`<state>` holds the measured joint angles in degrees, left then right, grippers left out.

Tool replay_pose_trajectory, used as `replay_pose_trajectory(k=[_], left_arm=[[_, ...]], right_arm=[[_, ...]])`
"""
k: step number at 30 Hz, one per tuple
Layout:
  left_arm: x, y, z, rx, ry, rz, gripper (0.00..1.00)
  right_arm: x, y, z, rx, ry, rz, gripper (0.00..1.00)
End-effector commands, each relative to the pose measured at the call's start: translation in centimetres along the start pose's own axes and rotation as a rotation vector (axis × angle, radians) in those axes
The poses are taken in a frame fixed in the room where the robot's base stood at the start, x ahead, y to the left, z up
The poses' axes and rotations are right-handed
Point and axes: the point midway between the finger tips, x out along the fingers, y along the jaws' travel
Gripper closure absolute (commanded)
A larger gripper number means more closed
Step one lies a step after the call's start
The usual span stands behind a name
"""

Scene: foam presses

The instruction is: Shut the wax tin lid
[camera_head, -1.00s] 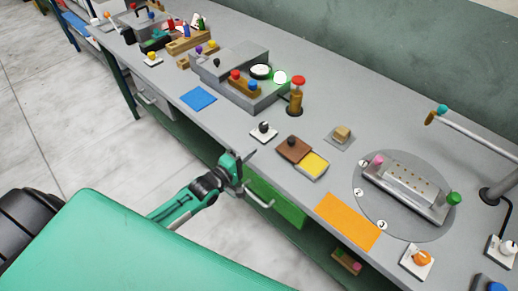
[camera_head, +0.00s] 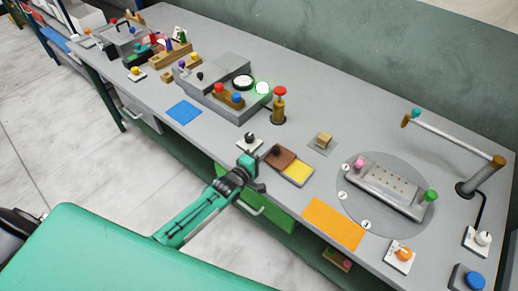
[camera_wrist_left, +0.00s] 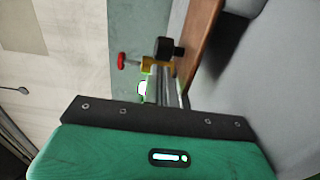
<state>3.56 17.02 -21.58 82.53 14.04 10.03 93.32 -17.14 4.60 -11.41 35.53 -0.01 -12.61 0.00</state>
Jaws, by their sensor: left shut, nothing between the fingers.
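The wax tin's yellow wax face (camera_head: 297,173) shows uncovered on the bench. Its brown lid (camera_head: 283,160), with a dark knob (camera_head: 276,150), lies open on the left side of the yellow part. In the left wrist view the lid is a brown slab (camera_wrist_left: 204,40) seen nearly edge-on, with the black knob (camera_wrist_left: 168,48) sticking out. My left gripper (camera_head: 260,173) is shut and empty, just left of the lid by the bench's front edge. Its fingers (camera_wrist_left: 160,82) show in the wrist view near the lid; contact cannot be told. My right gripper is not in view.
A white plate with a black knob (camera_head: 249,139) is just behind my left gripper. A red-topped post (camera_head: 280,105) stands farther back. An orange mat (camera_head: 333,223) and a round plate with a metal block (camera_head: 386,188) lie to the right. A green drawer (camera_head: 262,213) is below.

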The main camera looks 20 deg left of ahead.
Motion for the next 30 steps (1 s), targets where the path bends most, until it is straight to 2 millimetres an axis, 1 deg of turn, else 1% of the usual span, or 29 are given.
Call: replay_pose_trajectory(k=[8, 10, 13, 18, 21, 24, 30], left_arm=[[0.0, -0.1, 0.0, 0.000, 0.000, 0.000, 1.00], [0.0, -0.1, 0.4, -0.001, 0.000, -0.001, 1.00], [-0.1, -0.1, 2.0, -0.005, -0.001, -0.001, 1.00], [-0.1, -0.1, 5.9, -0.007, -0.001, -0.002, 1.00], [-0.1, -0.1, 7.6, -0.004, -0.001, -0.001, 1.00], [-0.2, 0.0, 8.7, -0.002, -0.001, -0.001, 1.00], [-0.2, 0.0, 9.1, 0.000, -0.002, -0.001, 1.00]], right_arm=[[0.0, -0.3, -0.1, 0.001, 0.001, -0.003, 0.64], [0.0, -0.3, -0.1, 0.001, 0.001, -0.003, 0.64], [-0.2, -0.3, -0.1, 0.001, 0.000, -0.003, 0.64], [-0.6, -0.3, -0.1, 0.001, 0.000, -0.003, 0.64], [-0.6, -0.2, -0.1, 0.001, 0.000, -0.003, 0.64], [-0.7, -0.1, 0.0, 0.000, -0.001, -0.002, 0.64], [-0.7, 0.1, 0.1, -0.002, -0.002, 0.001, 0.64]])
